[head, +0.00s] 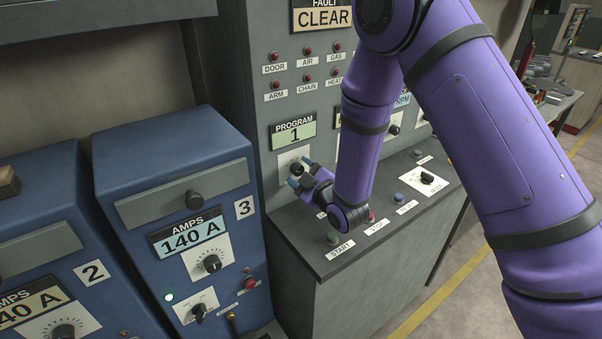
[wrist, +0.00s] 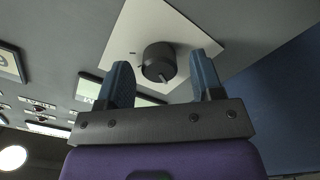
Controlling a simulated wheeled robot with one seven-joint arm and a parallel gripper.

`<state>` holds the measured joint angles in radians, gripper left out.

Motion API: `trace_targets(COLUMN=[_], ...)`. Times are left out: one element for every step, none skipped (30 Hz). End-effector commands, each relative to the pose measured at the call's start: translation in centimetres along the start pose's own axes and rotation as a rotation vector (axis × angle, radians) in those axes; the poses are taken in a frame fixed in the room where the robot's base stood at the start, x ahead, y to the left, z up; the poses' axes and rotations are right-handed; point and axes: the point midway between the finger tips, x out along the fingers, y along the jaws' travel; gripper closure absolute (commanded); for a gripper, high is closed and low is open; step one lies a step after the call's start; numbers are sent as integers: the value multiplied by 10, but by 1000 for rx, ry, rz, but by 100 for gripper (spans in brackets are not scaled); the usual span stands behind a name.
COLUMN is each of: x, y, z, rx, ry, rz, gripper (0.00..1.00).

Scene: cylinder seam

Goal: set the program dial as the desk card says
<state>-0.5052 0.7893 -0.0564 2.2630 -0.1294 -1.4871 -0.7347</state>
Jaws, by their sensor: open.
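The program dial is a black round knob on a white plate, seen in the wrist view (wrist: 158,62) and small in the head view (head: 297,169). The program display (head: 294,134) above it reads 1. My gripper (head: 305,172) is open, with its blue fingertips pointing at the knob; in the wrist view its two fingers (wrist: 165,78) stand on either side of the knob. I cannot tell whether they touch it. The desk card is not seen in either view.
My purple arm covers part of the panel. Below the dial is a desk ledge with a START button (head: 333,238), other buttons and a black switch (head: 428,179). A blue unit marked 3 (head: 165,200) stands close on the left. The fault display (head: 323,16) reads CLEAR.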

Motion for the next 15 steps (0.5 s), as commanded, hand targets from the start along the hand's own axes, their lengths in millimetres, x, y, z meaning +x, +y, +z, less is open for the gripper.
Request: trace_targets(x=[1,2,2,2,2,2,2,2,2,2,2,2,2,2,2], y=[0,0,0,0,0,0,0,0,0,0,0,0,0,0,0], z=[0,0,0,0,0,0,0,0,0,0,0,0,0,0,0], rx=[0,0,0,0,0,0,0,0,0,0,0,1,1,1,1], ry=[0,0,0,0,0,0,0,0,-1,-1,0,-1,-1,-1,-1], rz=[0,0,0,0,0,0,0,0,0,0,0,0,0,0,0], gripper=[40,40,40,40,40,40,40,40,40,46,53,63,69,76,86])
